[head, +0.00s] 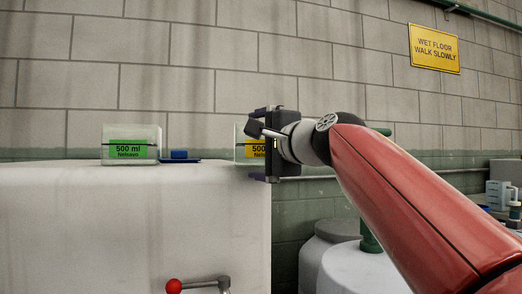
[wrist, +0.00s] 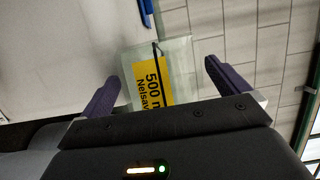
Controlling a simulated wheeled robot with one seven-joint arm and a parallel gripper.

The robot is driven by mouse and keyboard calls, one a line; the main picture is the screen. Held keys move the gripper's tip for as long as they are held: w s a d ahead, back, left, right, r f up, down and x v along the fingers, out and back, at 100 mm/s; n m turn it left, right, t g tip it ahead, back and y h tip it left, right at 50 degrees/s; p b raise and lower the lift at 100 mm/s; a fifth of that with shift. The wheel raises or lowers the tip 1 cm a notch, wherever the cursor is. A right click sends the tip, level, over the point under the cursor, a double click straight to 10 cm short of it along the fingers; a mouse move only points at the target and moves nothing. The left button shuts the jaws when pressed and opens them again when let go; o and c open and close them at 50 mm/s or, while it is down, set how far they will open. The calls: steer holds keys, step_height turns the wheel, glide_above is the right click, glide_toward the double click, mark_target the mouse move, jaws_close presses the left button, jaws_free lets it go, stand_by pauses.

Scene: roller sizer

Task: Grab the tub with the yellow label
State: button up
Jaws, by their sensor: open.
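The tub with the yellow label (head: 241,142) stands on top of a white, box-shaped unit (head: 190,215), near its right edge. It is translucent, and its label reads 500 ml. My gripper (head: 262,145) hides its right part in the head view. In the wrist view the tub (wrist: 178,58) appears tilted, ahead of my gripper (wrist: 162,74) and in line with the gap between the two purple fingers. My gripper is open. I cannot tell whether the tub's near side is between the fingertips; no contact shows.
A similar tub with a green label (head: 130,146) stands to the left. A small blue item (head: 179,155) lies between the tubs. A red-knobbed lever (head: 175,286) is at the unit's front. A block wall (head: 190,90) rises behind. White drums (head: 350,268) stand at right.

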steer(key=c, duration=0.9)
